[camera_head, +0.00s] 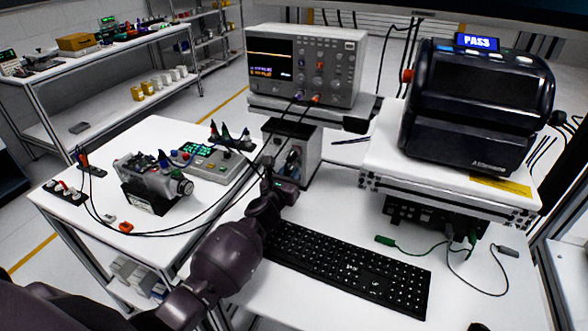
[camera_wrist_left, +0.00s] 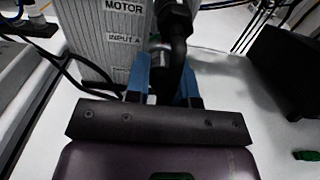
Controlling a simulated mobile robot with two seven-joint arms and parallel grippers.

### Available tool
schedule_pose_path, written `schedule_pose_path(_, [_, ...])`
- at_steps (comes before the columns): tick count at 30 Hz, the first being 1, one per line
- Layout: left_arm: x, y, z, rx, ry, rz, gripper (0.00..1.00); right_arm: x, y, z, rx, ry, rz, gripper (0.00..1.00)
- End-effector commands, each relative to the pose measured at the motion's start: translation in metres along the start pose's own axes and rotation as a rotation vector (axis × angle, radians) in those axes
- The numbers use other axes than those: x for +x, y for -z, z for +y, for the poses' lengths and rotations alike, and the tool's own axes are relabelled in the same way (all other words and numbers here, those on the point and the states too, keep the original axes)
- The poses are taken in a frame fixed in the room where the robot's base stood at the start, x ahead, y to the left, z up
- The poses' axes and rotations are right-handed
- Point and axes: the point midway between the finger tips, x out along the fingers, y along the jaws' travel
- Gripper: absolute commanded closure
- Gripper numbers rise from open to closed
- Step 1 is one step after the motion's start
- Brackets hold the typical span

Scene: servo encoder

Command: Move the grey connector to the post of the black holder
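My left gripper (camera_head: 281,184) is at the front of the grey box (camera_head: 300,150). In the left wrist view its two blue fingers (camera_wrist_left: 165,82) stand on either side of a dark plug with a grey metal barrel (camera_wrist_left: 157,60), below the box's INPUT A label. I cannot tell whether they grip it. A grey connector (camera_head: 508,251) on a dark cable lies on the right table. A small black holder (camera_head: 93,171) with an upright orange-tipped piece stands on the left table; another black holder (camera_head: 228,140) carries several coloured plugs. My right gripper is not in view.
A black keyboard (camera_head: 345,268) lies right of my left arm. A green connector (camera_head: 385,240) lies beyond it. A motor unit (camera_head: 150,183) and a control box (camera_head: 208,160) stand on the left table. An oscilloscope (camera_head: 305,65) and a black printer-like machine (camera_head: 478,105) stand behind.

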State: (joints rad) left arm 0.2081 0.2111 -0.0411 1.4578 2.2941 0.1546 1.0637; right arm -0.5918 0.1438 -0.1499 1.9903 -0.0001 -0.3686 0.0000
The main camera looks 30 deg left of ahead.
Motion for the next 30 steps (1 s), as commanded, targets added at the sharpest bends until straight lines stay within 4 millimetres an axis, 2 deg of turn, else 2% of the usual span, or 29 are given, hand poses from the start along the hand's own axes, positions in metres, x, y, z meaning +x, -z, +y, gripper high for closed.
schedule_pose_path(1, [0.0,0.0,0.0,0.0,0.0,0.0,0.9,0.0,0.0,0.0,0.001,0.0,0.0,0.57])
schedule_pose_path(3, [0.0,0.0,0.0,0.0,0.0,0.0,1.0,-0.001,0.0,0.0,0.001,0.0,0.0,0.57])
schedule_pose_path(17, [-0.001,-0.001,0.0,0.0,0.001,-0.001,1.0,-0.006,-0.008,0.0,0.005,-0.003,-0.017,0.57])
schedule_pose_path(30, [-0.013,-0.001,0.0,-0.001,0.0,0.0,1.0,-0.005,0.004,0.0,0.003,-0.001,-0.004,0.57])
